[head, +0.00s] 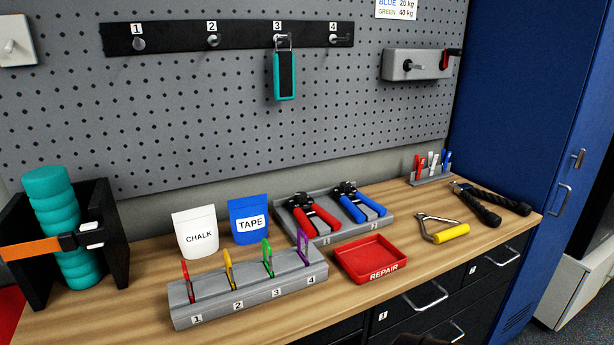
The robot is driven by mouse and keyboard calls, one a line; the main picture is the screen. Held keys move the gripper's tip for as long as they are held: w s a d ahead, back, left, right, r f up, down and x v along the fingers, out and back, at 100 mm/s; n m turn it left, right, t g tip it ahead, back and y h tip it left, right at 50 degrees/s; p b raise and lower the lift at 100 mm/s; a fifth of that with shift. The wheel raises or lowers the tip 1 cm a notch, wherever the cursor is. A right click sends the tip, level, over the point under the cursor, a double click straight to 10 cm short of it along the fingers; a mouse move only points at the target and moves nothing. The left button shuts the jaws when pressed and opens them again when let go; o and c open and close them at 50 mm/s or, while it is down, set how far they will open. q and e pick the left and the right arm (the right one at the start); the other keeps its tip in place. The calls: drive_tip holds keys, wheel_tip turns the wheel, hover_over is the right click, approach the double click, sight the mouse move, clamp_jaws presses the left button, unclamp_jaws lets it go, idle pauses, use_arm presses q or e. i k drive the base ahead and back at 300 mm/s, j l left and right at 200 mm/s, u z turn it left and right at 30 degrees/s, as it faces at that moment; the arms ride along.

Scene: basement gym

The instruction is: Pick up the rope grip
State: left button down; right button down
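The rope grip (504,202) looks like the black two-strand rope with thick ends and a metal link. It lies on the wooden bench (140,295) near its right end, in front of the blue locker. Its two strands spread apart toward the front right. Nothing touches it from above. Neither of my grippers shows in the head view. A small dark shape at the bottom edge is too cut off to identify.
A stirrup handle with a yellow grip (452,233) lies just left of the rope. A pen holder (432,178) stands behind it. A red REPAIR tray (371,260), a numbered rack (250,291) and a two-slot holder (388,224) stand further left. The blue locker (530,90) bounds the right.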

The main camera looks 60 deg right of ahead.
sight(492, 220)
drive_tip(key=z, duration=2.95)
drive_tip(key=i+l+u, duration=0.15)
drive_tip(key=u, duration=0.3)
drive_tip(key=i+l+u, duration=0.15)
drive_tip(key=u, duration=0.25)
